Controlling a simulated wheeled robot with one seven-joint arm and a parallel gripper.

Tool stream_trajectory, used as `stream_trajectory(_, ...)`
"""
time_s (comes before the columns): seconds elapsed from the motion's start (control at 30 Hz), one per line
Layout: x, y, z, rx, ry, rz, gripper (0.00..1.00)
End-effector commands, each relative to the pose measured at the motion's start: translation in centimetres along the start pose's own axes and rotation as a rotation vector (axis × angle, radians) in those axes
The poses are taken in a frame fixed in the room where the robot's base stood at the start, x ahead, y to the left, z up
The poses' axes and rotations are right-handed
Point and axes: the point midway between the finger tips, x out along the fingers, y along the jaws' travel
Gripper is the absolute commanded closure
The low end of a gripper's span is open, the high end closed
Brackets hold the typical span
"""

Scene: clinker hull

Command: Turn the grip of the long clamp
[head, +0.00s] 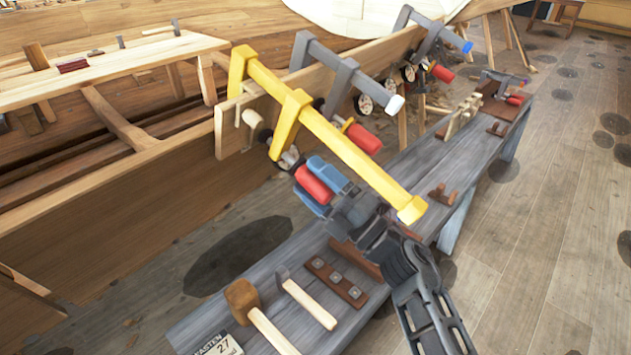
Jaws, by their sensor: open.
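The long clamp (335,140) is yellow, with a long bar running from the plank edge down toward the right. Its red grip (313,184) hangs below the bar near the sliding jaw. My gripper (317,187) has blue fingers, one above and to the right of the red grip, the other below and to the left. It is open, with the grip showing between the fingers. I cannot tell whether either finger touches it. My gripper and wrist hide part of the grip's right end.
Grey clamps (340,75) with red grips, one of them (363,138) close behind the yellow bar, sit along the plank (228,130).

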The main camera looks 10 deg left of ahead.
Motion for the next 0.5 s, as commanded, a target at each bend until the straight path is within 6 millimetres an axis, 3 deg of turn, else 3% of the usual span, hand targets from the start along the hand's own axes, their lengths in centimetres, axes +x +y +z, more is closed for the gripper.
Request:
stream_trajectory(0.23, -1.1, 0.0, 0.1, 0.000, -0.002, 0.000, 0.35)
stream_trajectory(0.5, -5.5, -0.1, 0.1, 0.001, -0.004, 0.000, 0.35)
